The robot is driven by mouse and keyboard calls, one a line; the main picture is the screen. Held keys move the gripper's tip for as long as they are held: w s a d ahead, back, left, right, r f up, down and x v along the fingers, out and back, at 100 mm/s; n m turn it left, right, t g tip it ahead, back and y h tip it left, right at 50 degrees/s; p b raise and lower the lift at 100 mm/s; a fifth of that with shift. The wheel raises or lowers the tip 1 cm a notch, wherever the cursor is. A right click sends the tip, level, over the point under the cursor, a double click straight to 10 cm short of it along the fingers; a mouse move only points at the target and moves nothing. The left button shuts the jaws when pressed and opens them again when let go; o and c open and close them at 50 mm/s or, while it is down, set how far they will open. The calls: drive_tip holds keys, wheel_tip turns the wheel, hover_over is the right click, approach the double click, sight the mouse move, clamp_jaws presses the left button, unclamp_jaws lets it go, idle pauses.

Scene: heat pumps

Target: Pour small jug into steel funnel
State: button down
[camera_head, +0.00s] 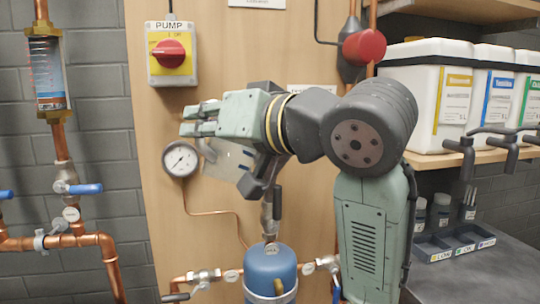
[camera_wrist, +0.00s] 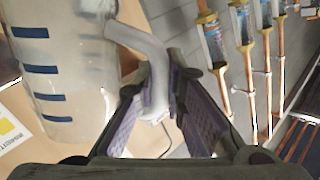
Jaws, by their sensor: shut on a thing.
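A pressure gauge (camera_head: 180,159) is close to the jug's left. A pump switch (camera_head: 171,53) is on the panel above. Copper pipes (camera_head: 60,240) with blue-handled valves run at left.

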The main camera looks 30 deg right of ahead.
drive_tip(key=shift+s+a+f+n+t+b, duration=0.8)
drive_tip(key=shift+a+f+n+b, duration=1.4)
drive_tip(key=shift+f+b, duration=1.8)
drive_tip(key=shift+n, duration=0.4)
drive_tip(key=r+p, duration=0.3)
drive_tip(key=d+r+p, duration=0.1)
drive_tip(key=shift+s+r, duration=0.2)
drive_tip(key=shift+r, duration=0.15)
